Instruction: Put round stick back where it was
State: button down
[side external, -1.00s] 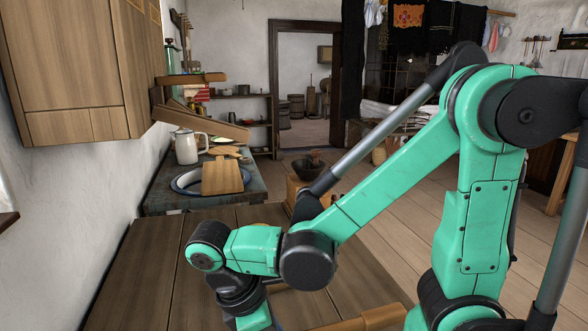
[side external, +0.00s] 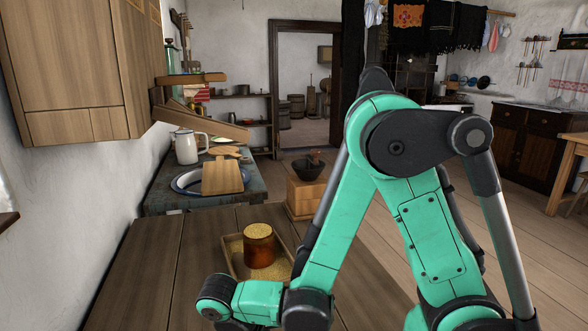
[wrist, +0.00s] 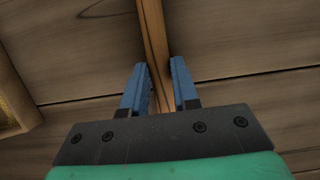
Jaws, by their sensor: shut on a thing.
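In the wrist view the round stick (wrist: 151,30) is a long brown wooden rod, running from the top edge down between the blue fingers of my gripper (wrist: 158,66). My gripper is shut on the stick. Behind it is a brown plank surface; I cannot tell whether the stick touches it.
On the plank table (side external: 150,275) stands a wooden tray (side external: 229,259) with an amber jar (side external: 260,252) of yellow grain. The tray's edge shows at left in the wrist view (wrist: 25,112). Behind are a board (side external: 222,178) and white jug (side external: 185,147). The table's left is clear.

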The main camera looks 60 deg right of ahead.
jog(key=c, duration=0.7)
grip_release()
jog(key=shift+f, duration=0.1)
jog(key=shift+o, duration=0.2)
jog(key=v, duration=1.2)
jog(key=w+d+r+m+t+y, duration=0.2)
jog(key=w+d+m+t+y, duration=0.1)
jog(key=d+m+t, duration=0.5)
jog(key=shift+w+d+m+t, duration=0.2)
jog(key=shift+m+t, duration=0.3)
jog(key=shift+t, duration=0.7)
